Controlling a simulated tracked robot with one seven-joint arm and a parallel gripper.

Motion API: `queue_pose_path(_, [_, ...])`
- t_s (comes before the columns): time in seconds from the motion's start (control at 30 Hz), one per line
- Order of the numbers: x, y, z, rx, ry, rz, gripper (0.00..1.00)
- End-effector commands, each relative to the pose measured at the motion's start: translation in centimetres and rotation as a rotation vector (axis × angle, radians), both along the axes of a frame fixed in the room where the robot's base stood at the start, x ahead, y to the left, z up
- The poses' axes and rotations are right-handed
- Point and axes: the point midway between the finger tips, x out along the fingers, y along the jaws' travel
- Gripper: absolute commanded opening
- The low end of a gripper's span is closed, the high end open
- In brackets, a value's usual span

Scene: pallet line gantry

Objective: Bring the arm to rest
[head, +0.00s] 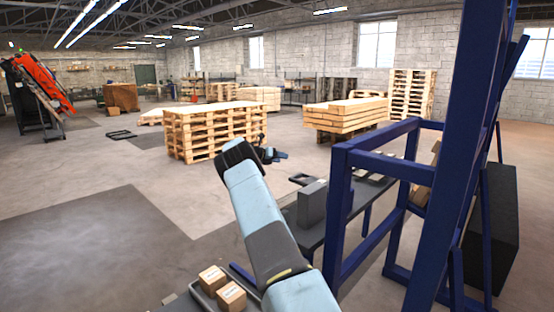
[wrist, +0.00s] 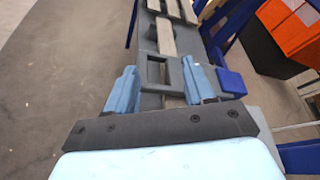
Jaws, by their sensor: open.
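My arm (head: 262,215) is light blue and dark grey in the head view. It reaches up and away from the bottom of the picture, beside the blue gantry frame. My gripper (wrist: 161,88) shows in the wrist view with its two light blue fingers spread apart. It is open and holds nothing that I can see. A dark grey piece with a rectangular opening (wrist: 155,72) appears between the fingers; I cannot tell how far beyond them it is. In the head view the fingers are mostly hidden behind the arm.
The blue gantry frame (head: 340,215) and a dark bench (head: 312,240) stand close on the right. Small cardboard boxes (head: 231,296) sit in a tray below. Pallet stacks (head: 215,132) stand farther off. The floor on the left (head: 80,200) is clear. Orange boxes (wrist: 285,30) show in the wrist view.

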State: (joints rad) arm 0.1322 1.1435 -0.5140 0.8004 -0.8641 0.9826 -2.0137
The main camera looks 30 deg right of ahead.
Motion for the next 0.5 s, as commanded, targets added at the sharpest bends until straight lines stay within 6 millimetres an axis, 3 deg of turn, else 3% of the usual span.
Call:
queue_pose_path(0.2, [-0.02, 1.33, 0.39, 0.0, 0.001, 0.0, 0.53])
queue_pose_path(0.5, [-0.03, 1.4, 0.42, -0.001, 0.001, 0.0, 0.53])
